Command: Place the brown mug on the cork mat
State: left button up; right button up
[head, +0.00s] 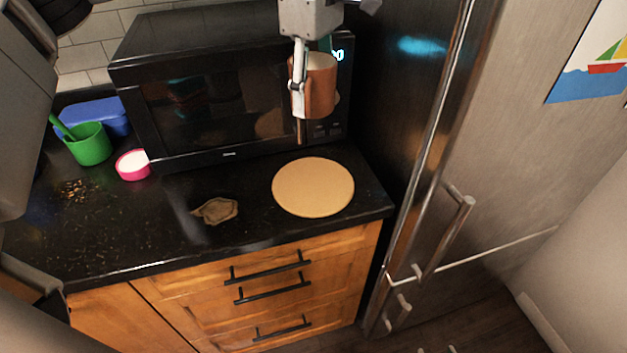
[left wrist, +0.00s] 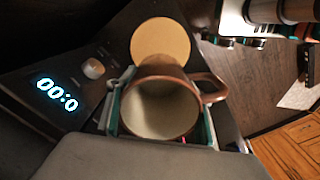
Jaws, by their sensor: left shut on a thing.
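The brown mug (head: 320,88) is held in the air in front of the right part of the microwave, above the counter. My left gripper (head: 303,92) is shut on it, with a finger along the mug's left side. In the left wrist view the mug (left wrist: 160,106) shows its pale open inside between the fingers of the gripper (left wrist: 163,122), with its handle to the right. The round tan cork mat (head: 313,187) lies flat and bare on the counter below the mug, apart from it. The mat (left wrist: 160,40) also shows beyond the mug in the left wrist view. My right gripper is not seen.
The black microwave (head: 235,90) stands behind the mat, and the steel fridge (head: 425,130) stands to the right. A brown crumpled piece (head: 216,210) lies left of the mat. A green cup (head: 88,145), a pink-rimmed dish (head: 133,165) and crumbs (head: 75,190) are farther left.

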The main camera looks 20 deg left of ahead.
aim_at(314, 183)
pick_arm(q)
notch_tip(314, 183, down, 20)
jog(key=shift+r, duration=0.25)
dwell(0.4)
jog(key=o, duration=1.4)
jog(key=shift+f, duration=0.15)
jog(key=shift+c, duration=0.2)
notch_tip(314, 183, up, 12)
